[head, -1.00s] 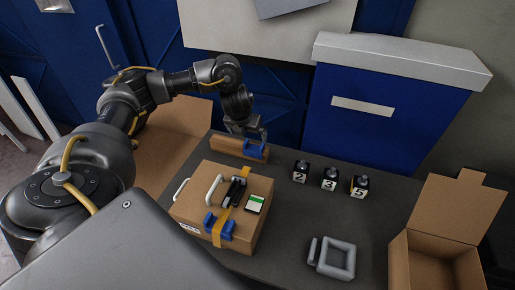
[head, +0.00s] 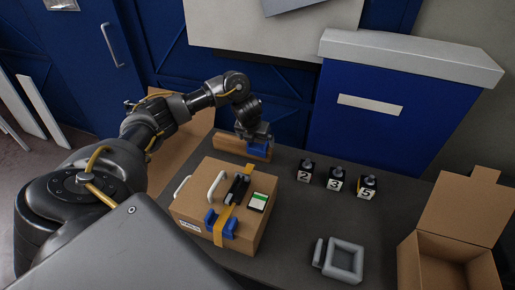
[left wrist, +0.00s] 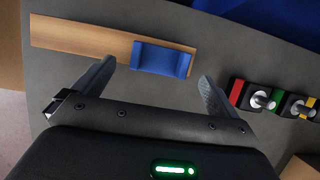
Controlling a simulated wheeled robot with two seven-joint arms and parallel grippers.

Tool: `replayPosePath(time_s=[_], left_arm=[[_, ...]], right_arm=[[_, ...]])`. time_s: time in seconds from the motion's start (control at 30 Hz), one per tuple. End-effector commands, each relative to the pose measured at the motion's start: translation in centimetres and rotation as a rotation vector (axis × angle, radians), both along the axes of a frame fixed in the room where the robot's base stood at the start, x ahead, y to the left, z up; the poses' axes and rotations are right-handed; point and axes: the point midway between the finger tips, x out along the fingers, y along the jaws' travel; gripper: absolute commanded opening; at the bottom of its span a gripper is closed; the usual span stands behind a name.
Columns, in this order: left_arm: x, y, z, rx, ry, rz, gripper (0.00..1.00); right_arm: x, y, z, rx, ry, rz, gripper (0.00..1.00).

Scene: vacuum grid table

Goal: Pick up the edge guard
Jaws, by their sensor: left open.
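The blue edge guard (head: 259,151) sits on the right end of a long brown bar (head: 231,144) at the back of the dark table. In the left wrist view the guard (left wrist: 161,60) is a blue channel-like piece lying across the bar (left wrist: 85,40). My left gripper (head: 256,139) is over the guard and partly hides it in the head view. In the wrist view my left gripper (left wrist: 157,75) is open and empty, with one finger to each side of the guard, apart from it. My right gripper is not in view.
A strapped cardboard box (head: 190,205) with other blue guards (head: 221,224) stands in front of the bar. Several numbered blocks (head: 336,179) stand to the right. A grey square frame (head: 343,260) and an open carton (head: 440,250) are at the front right. The table's middle is clear.

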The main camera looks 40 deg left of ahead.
Motion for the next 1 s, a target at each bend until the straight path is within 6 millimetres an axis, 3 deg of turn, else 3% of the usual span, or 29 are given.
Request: replayPosePath(time_s=[0.13, 0.43, 0.8, 1.0], left_arm=[[0.6, 0.2, -1.8, 0.0, 0.003, 0.001, 0.98], [0.9, 0.3, -2.1, 0.001, -0.001, -0.001, 0.98], [0.9, 0.3, -2.1, 0.001, -0.001, -0.001, 0.5], [0.9, 0.3, -2.0, 0.001, -0.001, -0.001, 0.5]], right_arm=[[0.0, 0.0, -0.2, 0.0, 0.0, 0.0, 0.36], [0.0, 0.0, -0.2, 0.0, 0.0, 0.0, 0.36], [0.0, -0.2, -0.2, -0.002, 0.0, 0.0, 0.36], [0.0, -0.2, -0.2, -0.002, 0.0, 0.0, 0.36]])
